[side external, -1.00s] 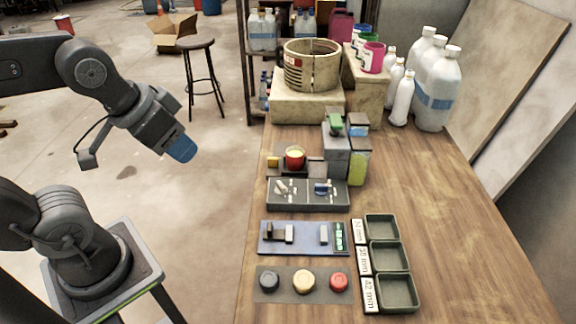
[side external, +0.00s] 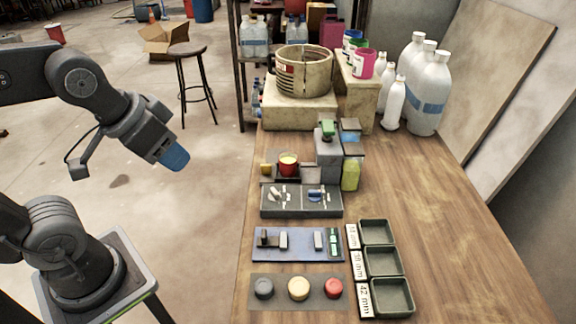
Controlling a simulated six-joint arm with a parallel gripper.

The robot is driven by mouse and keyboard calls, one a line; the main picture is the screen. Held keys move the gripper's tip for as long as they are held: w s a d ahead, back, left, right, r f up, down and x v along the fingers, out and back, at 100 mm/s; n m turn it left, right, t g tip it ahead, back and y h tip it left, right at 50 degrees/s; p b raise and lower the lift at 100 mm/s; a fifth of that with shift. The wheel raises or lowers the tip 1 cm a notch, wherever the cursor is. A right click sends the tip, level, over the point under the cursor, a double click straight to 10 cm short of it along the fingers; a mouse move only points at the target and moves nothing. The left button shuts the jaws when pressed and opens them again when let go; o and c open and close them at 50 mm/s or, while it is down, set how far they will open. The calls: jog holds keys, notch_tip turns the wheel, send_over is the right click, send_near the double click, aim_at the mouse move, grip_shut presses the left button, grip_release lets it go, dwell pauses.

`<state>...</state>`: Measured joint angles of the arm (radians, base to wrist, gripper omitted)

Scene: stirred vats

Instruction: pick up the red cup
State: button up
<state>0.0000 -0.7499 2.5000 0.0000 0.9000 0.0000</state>
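The red cup (side external: 288,168) stands upright on the wooden table, with a pale yellow content or top showing inside its rim. My gripper (side external: 174,158), with a blue end, hangs in the air left of the table, over the floor and well apart from the cup. Its fingers cannot be made out, so its opening does not show.
A small yellow block (side external: 266,169) is left of the cup. A yellow-green bottle (side external: 350,175) stands to the right. A blue board (side external: 297,244), round buttons (side external: 298,288) and green bins (side external: 391,297) lie in front. The table's right side is clear.

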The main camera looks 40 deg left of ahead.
jog(key=o, duration=0.3)
jog(key=shift+o, duration=0.2)
jog(key=m+g, duration=0.6)
jog(key=m, duration=1.6)
send_over(288, 166)
jog(key=w+a, duration=0.1)
notch_tip(288, 166, down, 10)
jog(key=shift+m, duration=0.3)
notch_tip(288, 166, down, 8)
jog(key=shift+w+a+r, duration=0.15)
jog(key=shift+r, duration=0.1)
jog(key=shift+w+a+f, duration=0.1)
jog(key=shift+f, duration=1.3)
jog(key=shift+w+a+f, duration=0.1)
jog(key=shift+f, duration=1.25)
